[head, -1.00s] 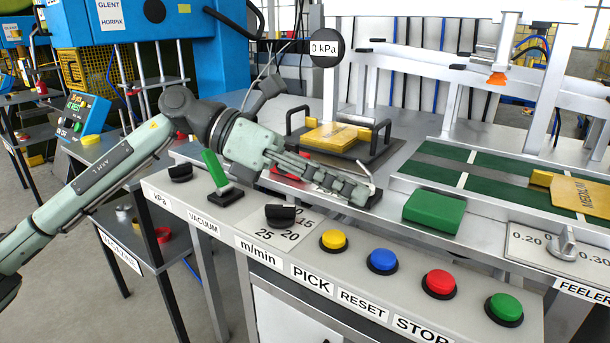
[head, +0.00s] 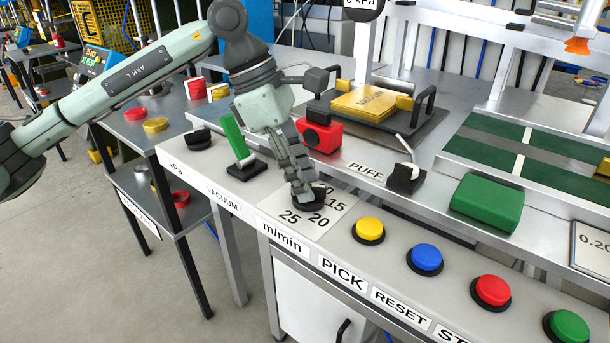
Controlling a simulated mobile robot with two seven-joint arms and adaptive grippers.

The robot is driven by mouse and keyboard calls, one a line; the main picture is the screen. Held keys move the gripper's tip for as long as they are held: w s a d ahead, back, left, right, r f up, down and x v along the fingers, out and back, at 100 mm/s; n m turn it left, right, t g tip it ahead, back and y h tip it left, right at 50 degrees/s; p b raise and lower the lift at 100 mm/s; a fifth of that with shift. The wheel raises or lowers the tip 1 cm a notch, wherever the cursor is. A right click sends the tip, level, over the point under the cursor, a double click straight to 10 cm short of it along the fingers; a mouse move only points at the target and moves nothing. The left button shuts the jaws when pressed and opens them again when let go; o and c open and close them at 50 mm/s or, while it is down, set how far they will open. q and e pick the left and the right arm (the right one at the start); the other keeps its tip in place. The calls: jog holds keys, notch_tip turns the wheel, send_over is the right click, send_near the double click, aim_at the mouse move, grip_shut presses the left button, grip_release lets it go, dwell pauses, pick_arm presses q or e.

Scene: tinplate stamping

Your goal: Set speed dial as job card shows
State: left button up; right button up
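The speed dial (head: 309,206) is a black knob on a white plate (head: 332,212) marked 15, 20 and 25, above the m/min label (head: 282,235). My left gripper (head: 305,194) points down at the dial, its fingertips at the knob and covering much of it. The fingers overlap from this side, so whether they are closed on the knob cannot be told. The knob's pointer and part of the scale are hidden. I cannot make out a job card for certain. My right gripper is not in view.
Left of the dial stand a green lever (head: 235,138) and a black kPa knob (head: 198,138). Yellow (head: 369,229), blue (head: 426,258), red (head: 493,290) and green (head: 569,325) buttons line the panel to the right. A red block (head: 319,137) sits behind the gripper.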

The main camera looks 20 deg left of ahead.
pick_arm(q)
jog(key=shift+d+f, duration=0.15)
jog(key=shift+f, duration=0.2)
grip_shut()
